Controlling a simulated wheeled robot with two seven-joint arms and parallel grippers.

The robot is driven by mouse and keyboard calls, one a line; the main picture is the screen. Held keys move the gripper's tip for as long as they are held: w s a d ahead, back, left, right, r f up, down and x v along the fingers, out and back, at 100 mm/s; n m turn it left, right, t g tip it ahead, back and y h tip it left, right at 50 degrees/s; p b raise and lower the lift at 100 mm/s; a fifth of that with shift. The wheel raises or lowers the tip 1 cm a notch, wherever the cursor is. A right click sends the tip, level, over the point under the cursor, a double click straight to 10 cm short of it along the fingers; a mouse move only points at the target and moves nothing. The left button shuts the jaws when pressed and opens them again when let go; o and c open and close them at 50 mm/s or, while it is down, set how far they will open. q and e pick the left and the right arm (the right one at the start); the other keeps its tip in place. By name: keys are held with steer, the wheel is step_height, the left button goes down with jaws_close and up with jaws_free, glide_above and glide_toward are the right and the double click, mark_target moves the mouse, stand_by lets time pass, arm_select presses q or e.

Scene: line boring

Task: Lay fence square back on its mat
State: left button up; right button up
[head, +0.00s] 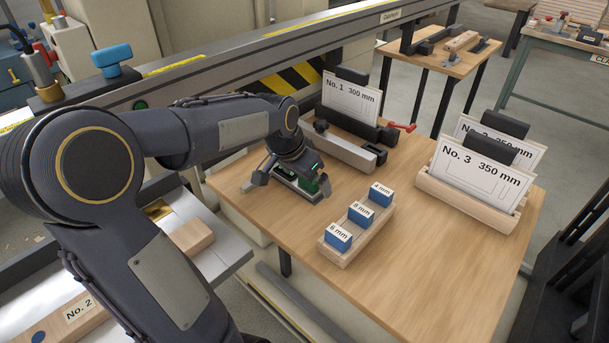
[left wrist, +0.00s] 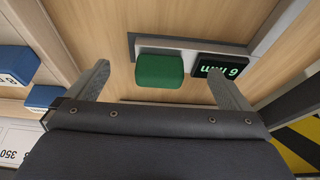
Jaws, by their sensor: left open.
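My left gripper (head: 294,182) is open above the wooden table, its fingers pointing down. A green block (left wrist: 160,70) lies below and between its fingertips in the left wrist view, with no finger seen closed on it. The block sits by a pale bar with a dark edge (left wrist: 190,43). Beside it is a black display with green digits (left wrist: 221,67). In the head view the green block (head: 308,185) shows partly behind the gripper. I cannot tell clearly which part is the fence square and which its mat. My right gripper is not in view.
A wooden rack (head: 342,254) with several blue labelled blocks stands right of the gripper. Behind it are a grey fence (head: 345,153) and the No. 1 card (head: 350,101). The No. 3 card (head: 480,174) stands at the right. The table's front right (head: 430,270) is clear.

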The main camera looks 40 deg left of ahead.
arm_select(q)
steer(key=p+v, duration=0.6)
steer(key=v, duration=0.3)
stand_by(1.1)
stand_by(0.5)
steer(key=s+d+f+n+t+h, duration=0.1)
steer(key=s+d+f+n+h, duration=0.1)
steer(key=s+d, duration=1.3)
steer(key=shift+s+f+n+h, duration=0.4)
steer(key=shift+s+f+h, duration=0.05)
steer(key=shift+f+h, duration=0.3)
